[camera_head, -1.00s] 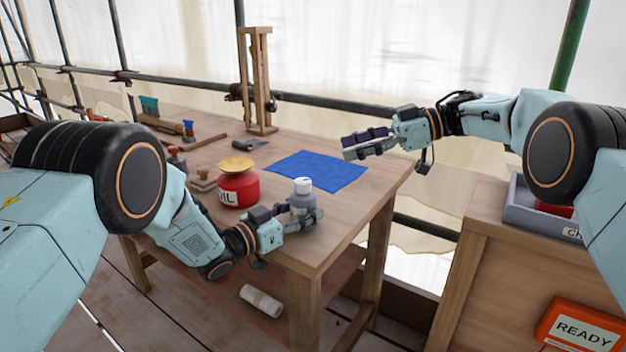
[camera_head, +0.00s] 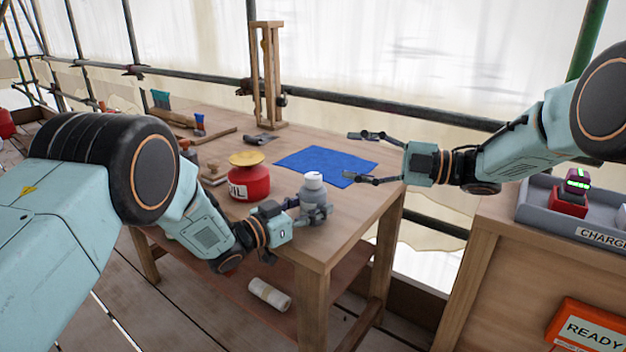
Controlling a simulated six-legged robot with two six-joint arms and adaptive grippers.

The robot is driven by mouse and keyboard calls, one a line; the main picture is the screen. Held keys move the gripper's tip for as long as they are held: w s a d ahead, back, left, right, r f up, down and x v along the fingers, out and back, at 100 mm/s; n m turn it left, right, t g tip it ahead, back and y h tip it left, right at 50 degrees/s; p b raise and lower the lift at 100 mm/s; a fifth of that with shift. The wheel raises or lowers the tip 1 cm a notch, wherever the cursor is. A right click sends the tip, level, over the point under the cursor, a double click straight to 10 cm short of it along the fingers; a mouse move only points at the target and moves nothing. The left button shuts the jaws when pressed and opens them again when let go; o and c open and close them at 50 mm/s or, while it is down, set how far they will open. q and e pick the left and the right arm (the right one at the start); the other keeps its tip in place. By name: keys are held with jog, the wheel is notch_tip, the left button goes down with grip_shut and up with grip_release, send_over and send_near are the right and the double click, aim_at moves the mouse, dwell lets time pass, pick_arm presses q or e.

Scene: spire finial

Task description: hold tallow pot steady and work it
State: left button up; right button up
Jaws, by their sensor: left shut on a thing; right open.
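The small grey pot with a white lid (camera_head: 314,181), which looks like the tallow pot, stands upright near the front right corner of the wooden table. My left gripper (camera_head: 308,212) is shut around its grey body, low down. The fingers hide part of the pot. My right gripper (camera_head: 362,157) is open and empty above the right side of the blue cloth (camera_head: 318,163), its fingers spread and pointing left. It is apart from the pot, behind it and to its right.
A red oil can with a yellow top (camera_head: 248,182) stands left of the pot. A wooden frame (camera_head: 268,75) and tools are farther back on the table (camera_head: 345,222). A grey charging tray (camera_head: 540,212) sits on a wooden cabinet at the right. A white roll (camera_head: 269,294) lies on the lower shelf.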

notch_tip(320, 180, down, 2)
jog(key=s+n+t, duration=0.1)
jog(key=n+t, duration=0.1)
jog(key=n, duration=0.2)
jog(key=n+t+h, duration=0.3)
jog(key=n+t, duration=0.1)
jog(key=n, duration=1.1)
send_near(313, 175)
jog(key=x, duration=0.6)
jog(key=f+x, duration=0.1)
jog(key=x, duration=0.3)
jog(key=shift+c, duration=0.4)
jog(key=shift+g, duration=0.4)
grip_shut()
jog(key=shift+w+a+n+g+y, duration=0.1)
jog(key=shift+n+g+y, duration=1.3)
jog(key=shift+n+g, duration=0.9)
jog(key=shift+g, duration=1.1)
